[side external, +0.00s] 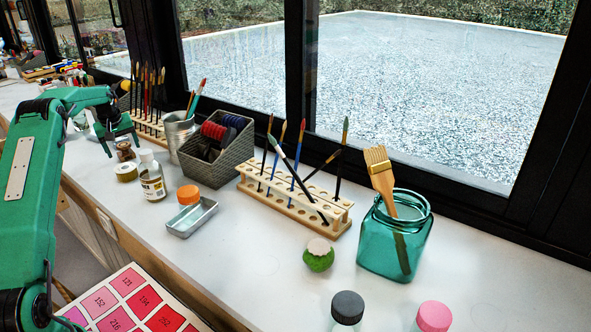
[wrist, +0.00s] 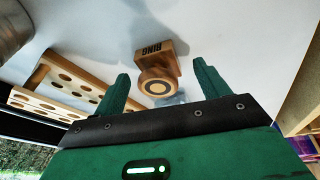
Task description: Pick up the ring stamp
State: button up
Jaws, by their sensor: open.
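The ring stamp (wrist: 155,66) is a small brown wooden piece with a round knob end bearing a dark ring and a block marked RING. In the wrist view it lies between and just beyond the two green fingers of my gripper (wrist: 160,76), with light surface visible on both sides. My gripper is open and empty. In the side view the stamp (side external: 125,154) is a small brown shape on the white counter at the left, just below my gripper (side external: 122,146). Whether a finger touches it cannot be told.
A metal cup (side external: 181,133) of brushes, a grey basket (side external: 225,157) and wooden brush racks (side external: 292,203) stand behind and right. A metal tray (side external: 192,219) sits nearer the counter edge.

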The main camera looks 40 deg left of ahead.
jog(key=shift+x, duration=0.8)
jog(key=c, duration=1.1)
